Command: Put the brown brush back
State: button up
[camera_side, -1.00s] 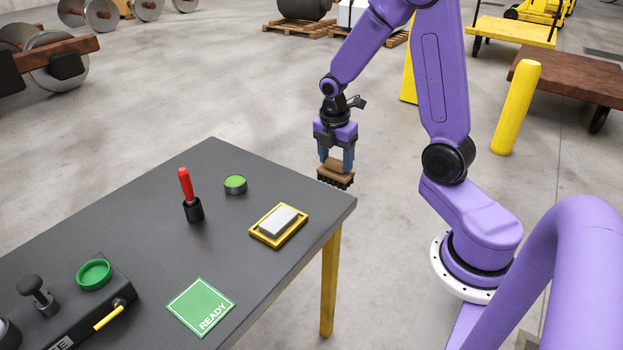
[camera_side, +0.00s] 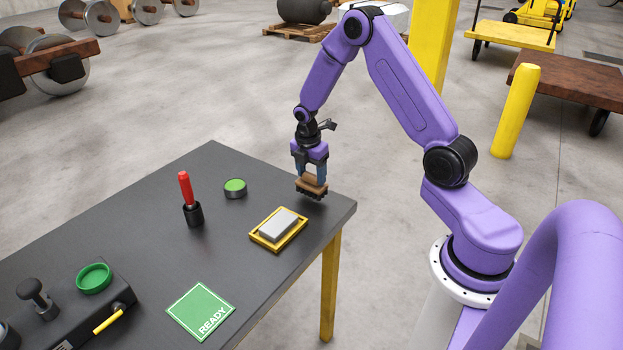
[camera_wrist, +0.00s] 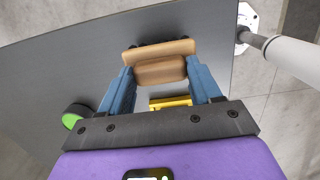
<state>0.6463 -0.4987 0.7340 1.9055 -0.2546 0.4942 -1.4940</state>
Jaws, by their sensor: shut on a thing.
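The brown brush (camera_side: 312,184) has a wooden back and dark bristles pointing down. My gripper (camera_side: 311,175) is shut on it and holds it at the far right corner of the dark table. In the wrist view the brush (camera_wrist: 160,70) sits between the blue fingers of my gripper (camera_wrist: 162,80). I cannot tell whether the bristles touch the table. The yellow tray (camera_side: 258,240) stands on the table, nearer the camera and left of the brush, with a pale grey block (camera_side: 278,224) in it. A corner of yellow shows behind the gripper in the wrist view (camera_wrist: 170,103).
The table's right edge lies close to the brush.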

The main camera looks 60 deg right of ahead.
aim_at(308, 185)
jog(key=shift+f, duration=1.05)
jog(key=shift+f, duration=0.2)
jog(key=o, duration=1)
jog(key=shift+r, duration=0.1)
